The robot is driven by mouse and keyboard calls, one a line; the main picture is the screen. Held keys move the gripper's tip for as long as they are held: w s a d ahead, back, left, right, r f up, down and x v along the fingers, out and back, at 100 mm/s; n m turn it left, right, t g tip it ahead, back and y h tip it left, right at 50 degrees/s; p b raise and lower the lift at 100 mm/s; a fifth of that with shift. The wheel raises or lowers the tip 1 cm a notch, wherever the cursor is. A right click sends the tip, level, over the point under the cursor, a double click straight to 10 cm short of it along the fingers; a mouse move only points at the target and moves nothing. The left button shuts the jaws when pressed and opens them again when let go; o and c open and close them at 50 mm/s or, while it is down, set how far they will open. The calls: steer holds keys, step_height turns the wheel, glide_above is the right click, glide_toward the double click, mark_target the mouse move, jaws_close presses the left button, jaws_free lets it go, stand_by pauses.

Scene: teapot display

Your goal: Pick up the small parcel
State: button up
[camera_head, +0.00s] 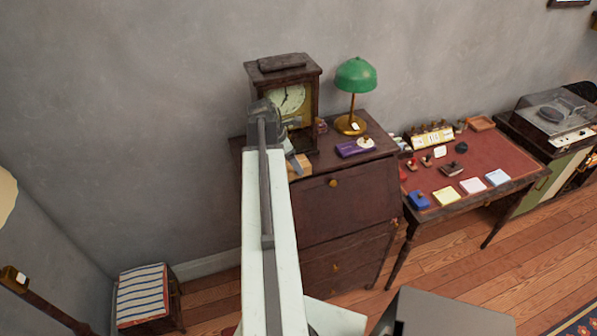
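A small tan box (301,164), which looks like the small parcel, sits on top of the dark wooden cabinet (335,205) near its front left edge. My arm reaches up from the bottom of the picture to the cabinet top. My gripper (288,143) is at the arm's far end, in front of the mantel clock and just behind and left of the box. The arm and gripper cover part of the box's left side. The gripper is small and partly hidden, so I cannot tell whether its fingers are open or touch the box.
A wooden clock (285,72) stands close behind my gripper. A green lamp (355,76) and a purple item (355,147) are to the right on the cabinet. A red-topped desk (480,150) holds stamps and pads. A striped stool (142,292) stands lower left.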

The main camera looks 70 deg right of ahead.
steer(key=shift+f, duration=0.2)
steer(key=c, duration=1.2)
